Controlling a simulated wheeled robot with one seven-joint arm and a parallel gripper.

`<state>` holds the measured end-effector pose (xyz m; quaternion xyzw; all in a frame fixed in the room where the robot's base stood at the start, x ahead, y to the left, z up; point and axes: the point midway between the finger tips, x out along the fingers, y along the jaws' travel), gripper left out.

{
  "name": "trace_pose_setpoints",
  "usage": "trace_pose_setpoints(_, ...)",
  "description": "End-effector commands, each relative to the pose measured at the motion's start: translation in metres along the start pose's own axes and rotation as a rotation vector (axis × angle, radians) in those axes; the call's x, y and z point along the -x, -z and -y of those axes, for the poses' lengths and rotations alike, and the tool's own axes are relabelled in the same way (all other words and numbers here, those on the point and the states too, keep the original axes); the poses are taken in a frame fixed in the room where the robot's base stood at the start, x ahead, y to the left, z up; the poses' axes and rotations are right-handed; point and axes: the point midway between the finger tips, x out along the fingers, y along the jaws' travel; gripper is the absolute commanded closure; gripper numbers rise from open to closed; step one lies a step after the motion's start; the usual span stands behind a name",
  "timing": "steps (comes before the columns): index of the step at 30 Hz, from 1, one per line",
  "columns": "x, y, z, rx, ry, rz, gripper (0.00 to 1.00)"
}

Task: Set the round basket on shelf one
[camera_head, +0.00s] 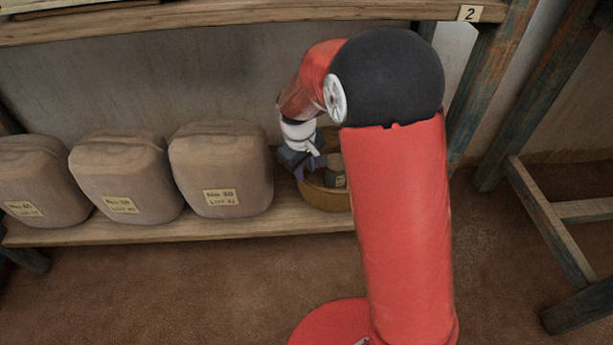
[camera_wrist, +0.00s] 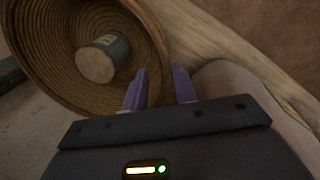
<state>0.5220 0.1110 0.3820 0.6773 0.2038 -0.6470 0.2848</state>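The round basket (camera_head: 325,201) is woven and tan-brown. It sits upright at the right end of the lower shelf board (camera_head: 250,230), partly hidden by my arm. A dark cylinder with a pale label (camera_head: 337,178) is inside it; its round end shows in the wrist view (camera_wrist: 96,64). My gripper (camera_head: 312,170) is at the basket's left rim. In the wrist view its two purple fingers (camera_wrist: 160,84) stand apart, with the basket's rim (camera_wrist: 164,60) at the gap between them. I cannot tell whether either finger touches the basket.
Several large brown sacks line the lower shelf; the nearest (camera_head: 221,170) is close to my gripper's left side. An upper shelf board (camera_head: 250,16) with a "2" label (camera_head: 469,13) runs overhead. A wooden post (camera_head: 480,90) and a timber frame (camera_head: 550,220) stand right.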

Motion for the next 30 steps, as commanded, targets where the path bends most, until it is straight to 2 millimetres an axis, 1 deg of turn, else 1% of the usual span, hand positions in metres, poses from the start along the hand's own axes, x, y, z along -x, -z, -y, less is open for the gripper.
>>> trace_pose_setpoints(1, 0.014, 0.001, -0.001, 0.000, -0.001, -0.003, 0.72)
trace_pose_setpoints(3, 0.027, 0.000, -0.001, 0.000, -0.001, -0.002, 0.72)
trace_pose_setpoints(6, 0.041, 0.001, 0.000, 0.000, -0.001, -0.001, 0.72)
trace_pose_setpoints(9, 0.050, 0.000, 0.000, 0.000, 0.000, -0.001, 0.72)
trace_pose_setpoints(14, 0.054, 0.000, 0.000, -0.001, 0.000, 0.001, 0.72)
trace_pose_setpoints(17, 0.063, -0.006, -0.002, -0.019, -0.001, -0.011, 0.72)
trace_pose_setpoints(20, 0.086, -0.024, -0.006, -0.075, -0.004, -0.046, 0.72)
trace_pose_setpoints(23, 0.121, -0.058, -0.010, -0.170, -0.009, -0.102, 0.72)
trace_pose_setpoints(24, 0.135, -0.074, -0.009, -0.213, -0.011, -0.127, 0.72)
trace_pose_setpoints(26, 0.153, -0.099, -0.007, -0.280, -0.014, -0.165, 0.72)
trace_pose_setpoints(27, 0.164, -0.116, -0.005, -0.323, -0.017, -0.190, 0.72)
trace_pose_setpoints(29, 0.178, -0.141, 0.001, -0.387, -0.022, -0.227, 0.72)
trace_pose_setpoints(30, 0.185, -0.157, 0.005, -0.430, -0.025, -0.251, 0.72)
